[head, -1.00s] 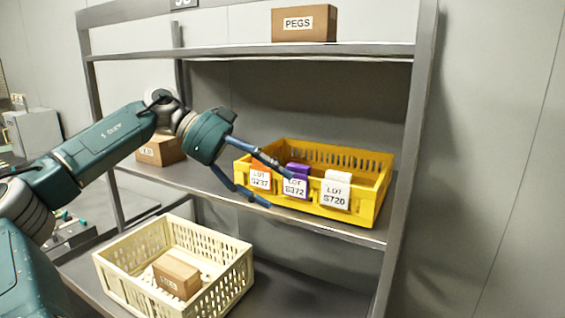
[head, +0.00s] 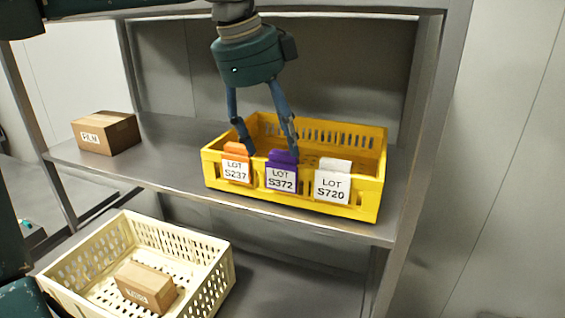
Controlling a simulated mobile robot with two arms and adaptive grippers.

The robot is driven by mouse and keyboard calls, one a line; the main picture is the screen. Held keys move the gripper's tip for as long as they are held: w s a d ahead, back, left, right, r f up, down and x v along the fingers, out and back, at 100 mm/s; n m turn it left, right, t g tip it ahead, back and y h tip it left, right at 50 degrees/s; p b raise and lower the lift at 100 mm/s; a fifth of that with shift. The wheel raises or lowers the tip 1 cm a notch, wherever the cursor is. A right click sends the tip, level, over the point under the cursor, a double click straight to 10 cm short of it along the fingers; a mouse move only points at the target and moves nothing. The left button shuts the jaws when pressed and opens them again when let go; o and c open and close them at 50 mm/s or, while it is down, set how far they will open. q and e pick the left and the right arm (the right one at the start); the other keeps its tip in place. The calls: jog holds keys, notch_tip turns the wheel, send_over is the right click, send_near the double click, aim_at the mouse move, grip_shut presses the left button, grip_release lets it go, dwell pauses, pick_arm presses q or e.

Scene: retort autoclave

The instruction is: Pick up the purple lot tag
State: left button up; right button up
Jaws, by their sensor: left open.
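The purple lot tag (head: 281,172) hangs over the front wall of the yellow crate (head: 363,198), its white face reading LOT S372. An orange tag (head: 236,163) reading S237 hangs to its left, and a white tag (head: 333,181) reading S720 to its right. My left gripper (head: 271,152) reaches down from above with its fingers spread open. One finger is by the orange tag, the other overlaps the top of the purple tag in the picture. I cannot tell whether it touches. My right gripper is not in view.
The yellow crate stands on the middle grey shelf (head: 170,170). A brown box (head: 106,132) sits at the left of that shelf. A cream crate (head: 215,285) with a small brown box (head: 146,288) is on the lower level. A shelf post rises right of the yellow crate.

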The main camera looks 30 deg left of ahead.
aim_at(282, 163)
pick_arm(q)
jog(key=p+x, duration=0.2)
jog(key=x, duration=0.3)
jog(key=shift+a+p, duration=0.15)
jog(key=shift+p, duration=0.2)
jog(key=shift+w+f, duration=0.1)
jog(key=shift+f, duration=0.15)
jog(key=c, duration=1.1)
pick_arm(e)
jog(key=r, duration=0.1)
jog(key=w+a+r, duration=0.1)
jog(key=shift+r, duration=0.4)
